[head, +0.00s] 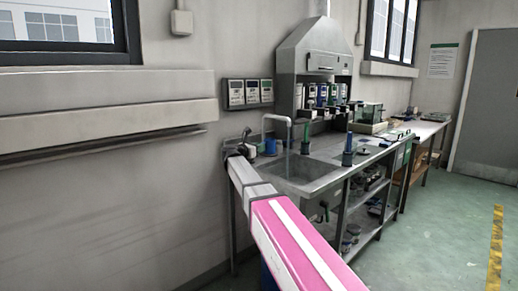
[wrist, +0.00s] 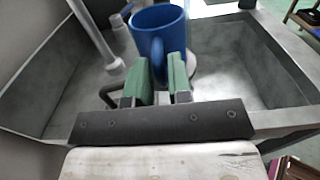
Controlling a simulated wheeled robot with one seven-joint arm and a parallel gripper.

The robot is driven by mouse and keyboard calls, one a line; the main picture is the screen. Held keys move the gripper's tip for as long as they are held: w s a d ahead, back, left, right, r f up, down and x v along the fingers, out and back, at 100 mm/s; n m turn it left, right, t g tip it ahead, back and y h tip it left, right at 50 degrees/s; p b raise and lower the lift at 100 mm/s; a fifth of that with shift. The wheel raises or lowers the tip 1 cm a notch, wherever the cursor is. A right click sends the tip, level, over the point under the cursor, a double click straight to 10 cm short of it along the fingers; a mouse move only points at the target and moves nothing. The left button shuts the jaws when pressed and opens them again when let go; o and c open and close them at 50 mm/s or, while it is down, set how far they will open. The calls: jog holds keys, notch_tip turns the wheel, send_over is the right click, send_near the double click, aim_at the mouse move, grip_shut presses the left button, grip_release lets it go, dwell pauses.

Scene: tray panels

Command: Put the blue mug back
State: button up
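The blue mug (wrist: 150,32) is upright in front of my gripper in the wrist view, with its handle towards me. My gripper (wrist: 163,72) has its two green fingers on either side of the handle, with little gap between them. It looks shut on the handle. The mug's underside is hidden. In the head view the mug (head: 270,146) is a small blue shape by the far left part of the sink, just beyond the end of my arm.
The metal sink (head: 318,178) lies around and beneath the mug. A pale curved tap (head: 279,118) stands close by on its left side. A round whitish thing (wrist: 206,62) shows behind the right finger. The floor (head: 430,235) to the right is clear.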

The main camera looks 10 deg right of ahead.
jog(key=shift+o, duration=0.9)
